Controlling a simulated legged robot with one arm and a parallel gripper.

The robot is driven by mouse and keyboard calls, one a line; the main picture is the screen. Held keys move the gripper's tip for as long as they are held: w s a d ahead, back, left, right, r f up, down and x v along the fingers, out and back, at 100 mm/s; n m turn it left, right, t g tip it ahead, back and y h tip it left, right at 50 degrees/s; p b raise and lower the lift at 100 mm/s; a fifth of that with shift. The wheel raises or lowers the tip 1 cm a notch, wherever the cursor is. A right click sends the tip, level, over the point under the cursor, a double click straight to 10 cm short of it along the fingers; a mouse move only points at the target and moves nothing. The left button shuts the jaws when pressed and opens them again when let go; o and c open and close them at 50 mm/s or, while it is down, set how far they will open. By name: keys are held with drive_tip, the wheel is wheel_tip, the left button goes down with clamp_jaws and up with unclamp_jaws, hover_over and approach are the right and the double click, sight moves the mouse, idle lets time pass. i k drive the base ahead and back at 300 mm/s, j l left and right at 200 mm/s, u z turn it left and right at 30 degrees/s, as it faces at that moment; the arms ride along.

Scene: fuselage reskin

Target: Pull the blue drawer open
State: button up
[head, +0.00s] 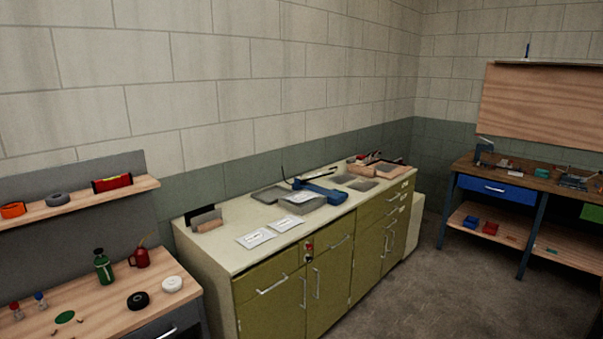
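The blue drawer (495,189) is in the right of the head view, under the top of a wooden workbench (461,165) with dark blue legs. Its front looks flush with the bench, so it appears shut. A light bar handle (494,188) runs across the middle of its front. My gripper is not in view.
An olive cabinet (330,285) with tools and papers on its top stands along the wall in the middle. A wooden bench (95,325) with bottles and tape rolls is at lower left. Open concrete floor (440,290) lies in front of the blue drawer.

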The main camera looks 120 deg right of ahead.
sight(504, 190)
drive_tip(key=z, duration=5.4)
drive_tip(key=i+l+z, duration=0.2)
drive_tip(key=i, duration=0.45)
drive_tip(key=i+j+z, duration=0.15)
drive_tip(key=i, duration=3.45)
drive_tip(key=i+u, duration=0.15)
drive_tip(key=i, duration=0.45)
drive_tip(key=i+l+u, duration=0.15)
drive_tip(key=i, duration=0.45)
drive_tip(key=i+l+u, duration=0.15)
drive_tip(key=i, duration=0.45)
drive_tip(key=i+l+u, duration=0.4)
drive_tip(key=i, duration=0.2)
